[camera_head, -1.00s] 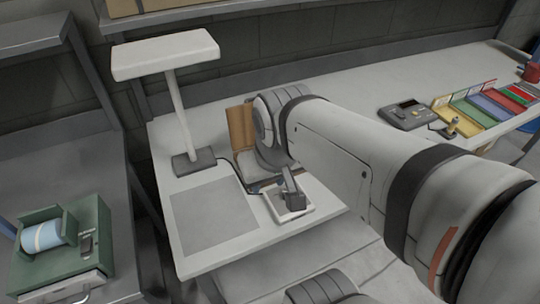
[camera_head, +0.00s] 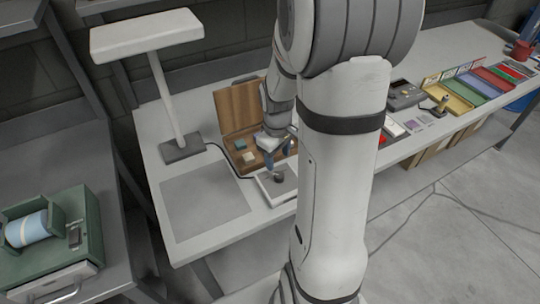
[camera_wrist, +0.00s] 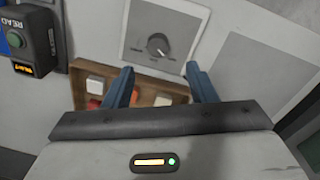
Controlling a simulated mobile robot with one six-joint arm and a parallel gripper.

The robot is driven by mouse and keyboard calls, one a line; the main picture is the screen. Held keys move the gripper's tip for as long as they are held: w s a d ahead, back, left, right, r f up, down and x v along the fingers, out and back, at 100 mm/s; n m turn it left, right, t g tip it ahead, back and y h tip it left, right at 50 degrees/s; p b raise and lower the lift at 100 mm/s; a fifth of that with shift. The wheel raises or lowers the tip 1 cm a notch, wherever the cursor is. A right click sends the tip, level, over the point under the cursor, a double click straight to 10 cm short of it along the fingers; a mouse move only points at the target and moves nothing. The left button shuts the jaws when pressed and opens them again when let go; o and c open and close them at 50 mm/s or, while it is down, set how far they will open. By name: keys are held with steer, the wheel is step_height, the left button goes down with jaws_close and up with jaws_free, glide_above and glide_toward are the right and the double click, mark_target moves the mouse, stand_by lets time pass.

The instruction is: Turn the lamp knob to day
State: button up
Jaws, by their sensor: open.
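The lamp knob (camera_head: 279,177) is a small dark round knob on a white square panel (camera_head: 264,190) on the bench. In the wrist view the knob (camera_wrist: 157,45) sits in the panel's middle (camera_wrist: 140,23), with dial marks around it too small to read. My gripper (camera_head: 272,148) is above the panel's far edge, apart from the knob. In the wrist view its two blue fingers (camera_wrist: 160,68) are spread, empty, with the knob beyond the gap between them. The white desk lamp (camera_head: 147,33) stands at the left, with a cable running from its base toward the panel.
An open wooden box (camera_head: 240,112) with small blocks lies behind the panel. A grey mat (camera_head: 204,200) is left of it. A device with a green button (camera_wrist: 30,38) shows in the wrist view. Coloured trays (camera_head: 485,82) lie at the right; a green machine (camera_head: 80,225) stands at left.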

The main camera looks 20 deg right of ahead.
mark_target(279, 175)
steer(key=shift+d+f, duration=0.2)
steer(key=shift+f, duration=0.65)
step_height(279, 175, down, 7)
steer(key=shift+w+d+r+p, duration=0.1)
steer(key=shift+w+d+p, duration=0.05)
steer(key=shift+p, duration=0.15)
steer(key=shift+c, duration=0.5)
